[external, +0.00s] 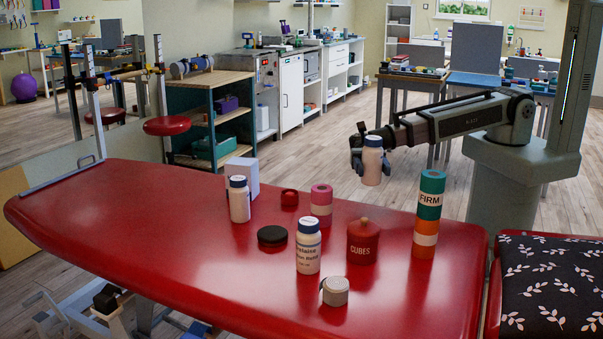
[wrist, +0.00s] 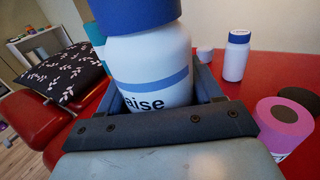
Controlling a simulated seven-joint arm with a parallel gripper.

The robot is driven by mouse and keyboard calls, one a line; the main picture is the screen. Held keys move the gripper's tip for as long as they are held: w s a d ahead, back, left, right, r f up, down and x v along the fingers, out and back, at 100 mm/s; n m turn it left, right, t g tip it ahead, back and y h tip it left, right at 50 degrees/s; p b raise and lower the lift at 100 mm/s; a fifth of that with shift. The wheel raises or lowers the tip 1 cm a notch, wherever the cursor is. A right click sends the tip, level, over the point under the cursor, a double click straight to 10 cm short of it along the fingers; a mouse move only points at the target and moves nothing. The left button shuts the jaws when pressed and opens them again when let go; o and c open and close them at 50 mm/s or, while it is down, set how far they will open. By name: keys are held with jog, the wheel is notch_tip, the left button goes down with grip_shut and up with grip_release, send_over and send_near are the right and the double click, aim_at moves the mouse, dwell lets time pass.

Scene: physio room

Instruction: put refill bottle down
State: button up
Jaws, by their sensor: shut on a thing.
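A white bottle with a blue cap (external: 372,167) is held upright in my gripper (external: 368,158). In the external view it hangs near the far edge of the red treatment table (external: 180,260), with its base appearing clear of the surface. In the wrist view the bottle (wrist: 152,75) stands between the jaws; it has a blue band and part of a label reading "aise". Its lower part is hidden by the gripper (wrist: 165,100). Two similar white bottles with blue caps stand on the table, one at the left (external: 239,204) and one in front (external: 308,250).
A red CUBES jar (external: 362,243), a tall FIRM roll stack (external: 428,213), a pink roll (external: 321,203), a black disc (external: 272,236), a small red item (external: 289,198), a white box (external: 246,168) and a round white item (external: 335,291) occupy the table. Its left part is clear.

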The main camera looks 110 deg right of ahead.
jog(key=w+d+r+m+t+h, duration=0.1)
jog(key=w+d+r+m+t, duration=0.2)
jog(key=w+d, duration=0.6)
jog(key=w+d+r+m+t+h, duration=0.1)
jog(key=w+d+r+t+h, duration=0.15)
jog(key=w+d+r, duration=0.55)
jog(key=m+t+h, duration=0.6)
jog(key=h, duration=0.1)
send_over(237, 162)
jog(key=shift+w+a+f, duration=0.1)
jog(key=shift+f, duration=2.65)
jog(key=shift+a+f, duration=0.1)
jog(key=shift+f, duration=2.6)
jog(key=shift+f, duration=0.15)
jog(key=o, duration=1.2)
jog(key=shift+o, duration=0.2)
